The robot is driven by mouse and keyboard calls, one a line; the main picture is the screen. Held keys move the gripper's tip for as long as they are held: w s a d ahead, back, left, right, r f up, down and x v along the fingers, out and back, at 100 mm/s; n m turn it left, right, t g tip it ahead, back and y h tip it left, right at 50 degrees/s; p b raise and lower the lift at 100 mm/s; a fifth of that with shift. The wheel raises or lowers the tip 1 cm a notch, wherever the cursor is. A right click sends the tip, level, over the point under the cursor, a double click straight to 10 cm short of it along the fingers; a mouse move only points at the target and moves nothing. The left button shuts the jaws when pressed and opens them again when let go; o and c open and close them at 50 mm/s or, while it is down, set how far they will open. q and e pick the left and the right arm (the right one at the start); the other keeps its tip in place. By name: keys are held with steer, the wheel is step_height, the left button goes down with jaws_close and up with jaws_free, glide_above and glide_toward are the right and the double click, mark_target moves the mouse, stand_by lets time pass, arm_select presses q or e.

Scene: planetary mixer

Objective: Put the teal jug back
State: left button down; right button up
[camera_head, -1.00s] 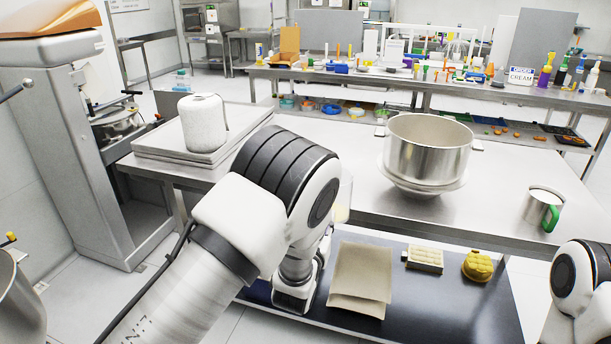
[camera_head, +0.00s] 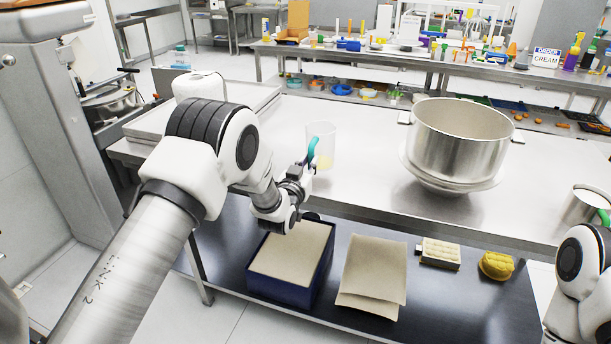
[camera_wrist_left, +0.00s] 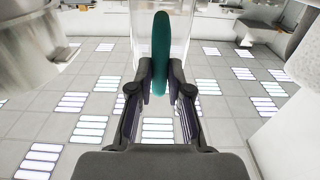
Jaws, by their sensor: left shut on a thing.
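The teal jug (camera_head: 319,135) is a clear vessel with a teal handle and a little pale yellow at its bottom. In the camera_head view it is upright at the near left part of the steel table. My left gripper (camera_head: 309,168) is shut on its handle. In the left wrist view the teal handle (camera_wrist_left: 161,50) stands between the fingers of my left gripper (camera_wrist_left: 160,85), with the clear wall behind it. I cannot tell whether the jug's base touches the table.
A large steel bowl (camera_head: 458,140) stands on the steel table (camera_head: 370,185). A metal jug with a green handle (camera_head: 582,203) is at the right. A white canister (camera_head: 200,87) sits on a tray at the left. A dark blue box (camera_head: 283,288) and cloths (camera_head: 372,275) lie on the lower shelf.

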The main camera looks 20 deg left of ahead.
arm_select(q)
steer(key=shift+w+a+f, duration=0.2)
steer(key=shift+w+a, duration=0.25)
steer(key=shift+w, duration=0.15)
steer(key=shift+w+a+f, duration=0.2)
steer(key=shift+w+a, duration=0.2)
steer(key=shift+w, duration=0.15)
steer(key=shift+s+d+f+b, duration=0.1)
steer(key=shift+s+f+b, duration=0.05)
steer(key=shift+f+b, duration=0.4)
steer(key=shift+s+d+f+b, duration=0.15)
steer(key=shift+f+b, duration=0.25)
steer(key=shift+f, duration=0.2)
steer(key=shift+a+f, duration=0.1)
steer(key=shift+f, duration=0.15)
steer(key=shift+w, duration=0.2)
steer(key=c, duration=1.4)
jaws_free()
steer(key=shift+a+f, duration=0.1)
steer(key=shift+c, duration=0.2)
steer(key=o, duration=0.3)
steer(key=shift+o, duration=0.2)
steer(key=shift+s, duration=0.15)
